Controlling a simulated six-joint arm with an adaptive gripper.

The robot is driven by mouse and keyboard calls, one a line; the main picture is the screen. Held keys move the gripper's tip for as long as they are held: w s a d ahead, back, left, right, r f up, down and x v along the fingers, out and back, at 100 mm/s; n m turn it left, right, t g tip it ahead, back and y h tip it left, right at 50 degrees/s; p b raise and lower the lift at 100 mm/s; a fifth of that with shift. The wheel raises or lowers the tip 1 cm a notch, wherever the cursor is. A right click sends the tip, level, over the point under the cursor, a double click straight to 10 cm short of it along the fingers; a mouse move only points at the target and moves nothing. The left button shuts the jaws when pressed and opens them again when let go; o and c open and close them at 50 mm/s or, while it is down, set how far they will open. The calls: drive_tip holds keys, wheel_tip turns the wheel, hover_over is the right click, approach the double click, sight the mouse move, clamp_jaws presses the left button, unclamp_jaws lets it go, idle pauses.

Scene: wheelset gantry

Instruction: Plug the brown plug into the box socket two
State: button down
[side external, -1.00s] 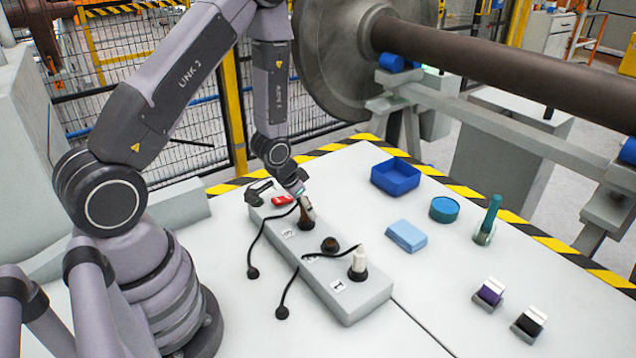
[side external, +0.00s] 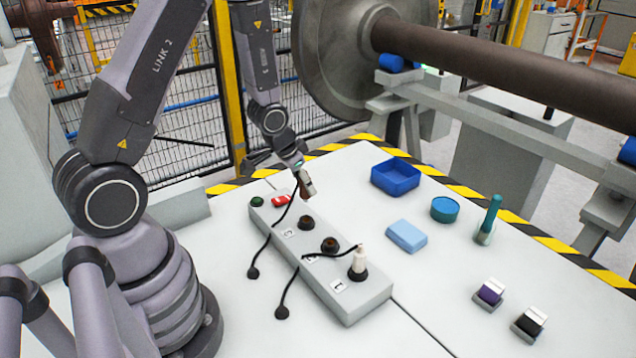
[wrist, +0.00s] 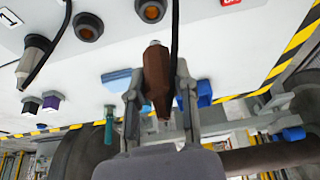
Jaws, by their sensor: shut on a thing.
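My gripper (side external: 301,173) is shut on the brown plug (side external: 306,188), held tilted in the air above the grey socket box (side external: 352,306). In the wrist view, the brown plug (wrist: 157,75) sits between the two fingers of my gripper (wrist: 158,95), its pale end pointing toward the box. Box socket two (side external: 329,245) is an empty dark round hole in the middle of the row; it also shows in the wrist view (wrist: 88,26). The socket beside it, toward the red switch, is empty (side external: 305,222). A white-and-dark plug (side external: 358,263) stands in socket one.
Black cords lie over the box, one ending in a dark knob (side external: 253,273) on the table. A red switch (side external: 282,201) is on the box's far end. A blue tray (side external: 395,187), light-blue block (side external: 406,236) and teal round container (side external: 444,209) stand to the right.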

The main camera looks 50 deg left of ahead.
wheel_tip(320, 180, up, 3)
drive_tip(key=shift+f, duration=0.2)
drive_tip(key=d+m+h, duration=0.2)
drive_tip(key=d+m, duration=0.4)
drive_tip(key=d, duration=0.3)
drive_tip(key=shift+f+g, duration=0.3)
drive_tip(key=shift+f, duration=0.15)
drive_tip(key=shift+f, duration=2.75)
drive_tip(key=shift+f, duration=1.35)
drive_tip(key=c, duration=0.8)
unclamp_jaws()
